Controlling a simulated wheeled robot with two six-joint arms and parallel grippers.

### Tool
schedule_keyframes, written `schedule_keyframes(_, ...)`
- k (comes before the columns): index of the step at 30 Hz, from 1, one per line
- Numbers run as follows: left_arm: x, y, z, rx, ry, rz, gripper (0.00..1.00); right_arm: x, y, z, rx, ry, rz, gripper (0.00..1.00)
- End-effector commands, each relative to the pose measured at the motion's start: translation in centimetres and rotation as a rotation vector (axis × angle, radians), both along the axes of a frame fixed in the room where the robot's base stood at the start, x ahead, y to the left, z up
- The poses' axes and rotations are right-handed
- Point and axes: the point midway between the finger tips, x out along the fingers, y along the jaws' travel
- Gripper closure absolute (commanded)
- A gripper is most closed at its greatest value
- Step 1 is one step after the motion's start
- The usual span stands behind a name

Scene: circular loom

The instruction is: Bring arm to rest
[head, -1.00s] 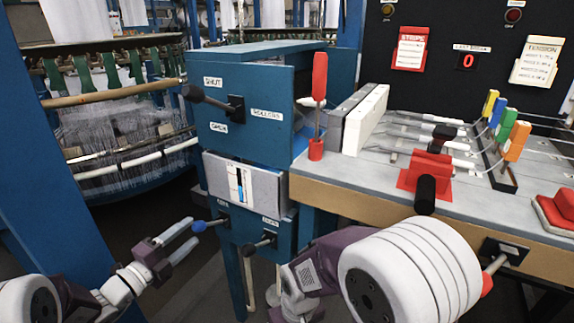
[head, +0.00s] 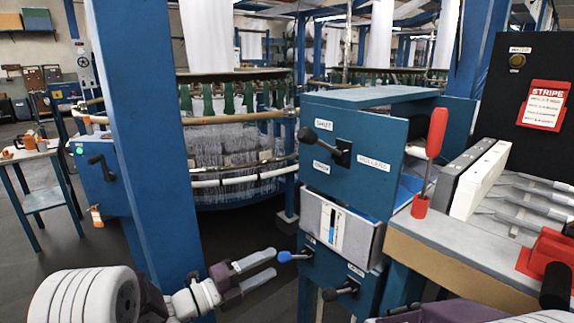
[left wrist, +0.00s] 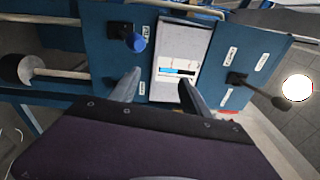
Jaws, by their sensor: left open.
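My left gripper (head: 258,273) is open and empty in the lower middle of the head view, left of the blue roller cabinet (head: 345,198). Its two fingers point right, toward a lever with a blue knob (head: 285,257), and a gap shows between them and the knob. In the left wrist view the fingers (left wrist: 158,88) stand apart in front of the grey panel with a gauge (left wrist: 182,62); the blue knob (left wrist: 136,42) is above the left finger. Only part of my right arm shows at the bottom right of the head view; its gripper is out of sight.
A blue post (head: 145,130) stands behind my left arm. A black-knobbed lever (head: 318,142) sticks out of the cabinet. A small table (head: 28,152) stands far left.

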Motion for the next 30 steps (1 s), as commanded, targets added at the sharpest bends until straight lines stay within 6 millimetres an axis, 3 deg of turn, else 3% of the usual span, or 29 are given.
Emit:
schedule_keyframes(1,-2.9,-1.9,0.8,0.060,-0.027,-0.096,0.45,0.0,0.0,0.0,0.000,0.000,0.000,0.55)
schedule_keyframes(2,-5.0,-3.0,0.4,0.130,-0.050,-0.166,0.45,0.0,0.0,0.0,0.000,0.000,0.000,0.55)
schedule_keyframes(5,-12.3,-4.4,-2.9,0.435,-0.218,-0.416,0.45,0.0,0.0,0.0,0.000,0.000,0.000,0.55)
schedule_keyframes(7,-17.2,-3.3,-6.4,0.681,-0.414,-0.627,0.45,0.0,0.0,0.0,0.000,0.000,0.000,0.55)
schedule_keyframes(9,-21.2,-0.5,-10.0,0.918,-0.670,-0.877,0.45,0.0,0.0,0.0,0.000,0.000,0.000,0.55)
schedule_keyframes(13,-24.7,6.6,-14.7,1.205,-1.187,-1.361,0.45,0.0,0.0,0.0,0.000,0.000,0.000,0.55)
schedule_keyframes(16,-24.9,11.4,-16.6,1.267,-1.573,-1.721,0.45,0.0,0.0,0.0,0.000,0.000,0.000,0.55)
schedule_keyframes(19,-24.0,14.8,-17.7,1.194,-1.930,-2.044,0.45,0.0,0.0,0.0,0.000,0.000,0.000,0.55)
schedule_keyframes(20,-23.5,15.5,-17.8,-1.141,2.009,2.102,0.45,0.0,0.0,0.0,0.000,0.000,0.000,0.55)
schedule_keyframes(24,-21.4,16.6,-17.8,-0.742,1.906,1.856,0.45,0.0,0.0,0.0,0.000,0.000,0.000,0.55)
schedule_keyframes(25,-21.4,16.6,-15.1,-0.751,1.909,1.862,0.45,0.0,0.0,2.7,0.000,0.002,0.000,0.55)
schedule_keyframes(30,-21.5,16.6,-9.1,-0.758,1.912,1.868,0.45,0.0,0.0,8.7,0.000,-0.001,0.000,0.55)
